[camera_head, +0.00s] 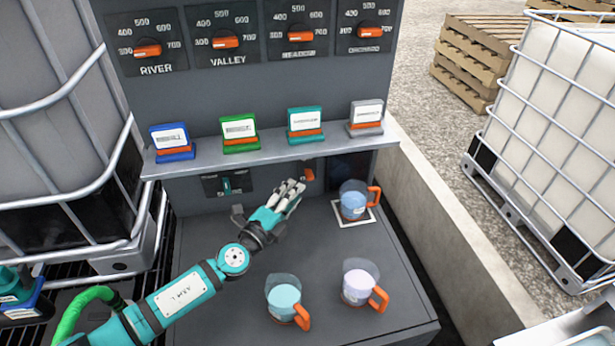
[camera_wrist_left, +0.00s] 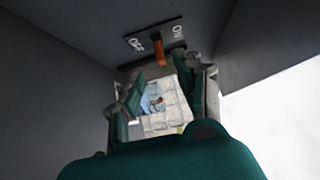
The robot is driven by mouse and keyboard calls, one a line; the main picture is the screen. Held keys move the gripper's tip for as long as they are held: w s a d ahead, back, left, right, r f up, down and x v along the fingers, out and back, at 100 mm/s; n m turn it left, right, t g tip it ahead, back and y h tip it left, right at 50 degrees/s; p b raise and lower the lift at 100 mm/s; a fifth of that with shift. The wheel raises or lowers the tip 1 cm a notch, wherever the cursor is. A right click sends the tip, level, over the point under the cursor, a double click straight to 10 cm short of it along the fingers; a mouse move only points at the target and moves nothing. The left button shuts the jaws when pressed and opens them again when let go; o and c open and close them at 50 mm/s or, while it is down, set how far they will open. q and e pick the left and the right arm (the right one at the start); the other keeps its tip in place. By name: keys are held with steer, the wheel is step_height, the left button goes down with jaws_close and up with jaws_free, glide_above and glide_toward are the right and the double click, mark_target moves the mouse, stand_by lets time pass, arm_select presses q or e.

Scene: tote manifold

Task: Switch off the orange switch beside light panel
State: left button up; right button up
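The orange switch (camera_head: 308,174) is on the grey back wall below the shelf. In the left wrist view its orange lever (camera_wrist_left: 158,48) stands out from a dark plate marked OFF on the left and ON on the right. A dark panel (camera_head: 350,172) lies to its right in the head view; I cannot tell if it is the light panel. My right gripper is not in view.
A teal switch (camera_head: 226,184) is further left on the wall. A blue-filled jug (camera_head: 354,203) stands right of the gripper, with two more jugs (camera_head: 284,299) (camera_head: 358,283) at the front. The shelf (camera_head: 270,153) overhangs the switches and bears several coloured card holders.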

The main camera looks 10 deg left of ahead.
mark_target(307, 178)
arm_select(q)
steer(key=x, duration=0.6)
steer(key=shift+w+d+b, duration=0.2)
steer(key=shift+w+b, duration=0.1)
jaws_close()
